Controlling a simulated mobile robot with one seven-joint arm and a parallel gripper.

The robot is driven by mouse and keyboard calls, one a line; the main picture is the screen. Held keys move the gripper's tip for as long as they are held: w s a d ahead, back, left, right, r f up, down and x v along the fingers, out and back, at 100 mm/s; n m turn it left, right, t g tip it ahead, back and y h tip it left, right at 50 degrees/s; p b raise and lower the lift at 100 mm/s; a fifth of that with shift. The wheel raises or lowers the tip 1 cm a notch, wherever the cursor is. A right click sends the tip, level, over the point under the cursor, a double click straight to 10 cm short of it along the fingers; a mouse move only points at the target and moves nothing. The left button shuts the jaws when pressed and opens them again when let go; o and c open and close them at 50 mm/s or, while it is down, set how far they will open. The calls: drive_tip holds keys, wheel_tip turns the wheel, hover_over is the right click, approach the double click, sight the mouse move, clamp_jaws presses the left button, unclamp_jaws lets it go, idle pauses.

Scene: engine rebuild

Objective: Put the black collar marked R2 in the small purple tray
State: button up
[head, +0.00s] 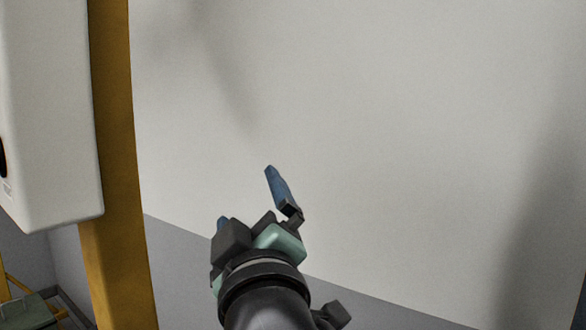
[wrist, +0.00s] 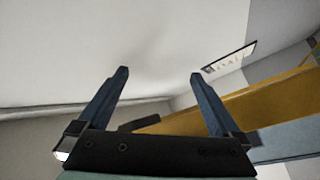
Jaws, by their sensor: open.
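My gripper (head: 249,197) is raised in front of a pale wall in the head view. In the wrist view my gripper (wrist: 158,75) shows two blue fingers spread apart with nothing between them. It is open and empty. Neither the black collar marked R2 nor the small purple tray shows in either view.
A yellow post (head: 113,150) stands left of my gripper, with a white box-like unit (head: 48,110) beside it. A yellow beam (wrist: 265,98) crosses the right of the wrist view. A yellow frame with a dark green surface (head: 28,312) shows at lower left. The pale wall (head: 400,130) is bare.

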drive_tip(key=s+d+r+m+t+h, duration=0.2)
drive_tip(key=s+r+m+t, duration=0.1)
drive_tip(key=s+r+m, duration=0.3)
drive_tip(key=s+d+r+m+t+h, duration=0.2)
drive_tip(key=s+r+m, duration=0.4)
drive_tip(key=s, duration=0.3)
drive_tip(key=d+t, duration=0.1)
drive_tip(key=t, duration=0.1)
drive_tip(key=shift+s+d+t+h, duration=0.15)
drive_tip(key=shift+s+t+h, duration=0.05)
drive_tip(key=shift+t+h, duration=0.1)
drive_tip(key=shift+r, duration=0.1)
